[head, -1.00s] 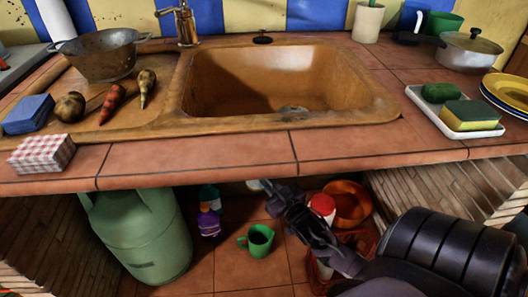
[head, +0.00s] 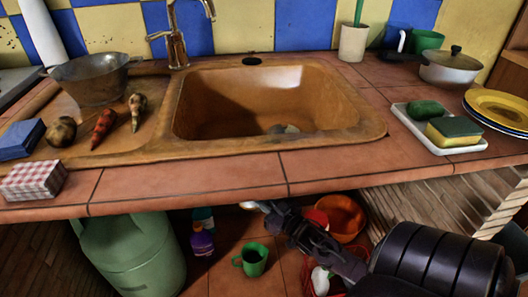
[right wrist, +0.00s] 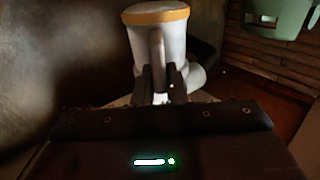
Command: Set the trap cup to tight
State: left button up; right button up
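The trap cup (right wrist: 158,38) shows in the right wrist view as a pale upright cup with a yellow-orange band at its top and a grey upright lug on its near side. My right gripper (right wrist: 161,80) has its two dark fingers close together on either side of that lug, seemingly closed on it. In the head view my right gripper (head: 268,207) reaches under the counter's front edge, and its fingertips are hard to make out. The trap cup is mostly hidden there by the counter. My left gripper is in neither view.
The sink (head: 270,100) is set in the tiled counter (head: 190,180) above my right arm. Below stand a green gas bottle (head: 130,255), a purple bottle (head: 202,241), a green mug (head: 252,259) and an orange bowl (head: 342,216). A green container (right wrist: 280,15) shows in the wrist view.

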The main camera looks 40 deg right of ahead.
jog(key=o, duration=0.4)
jog(key=shift+w, duration=0.1)
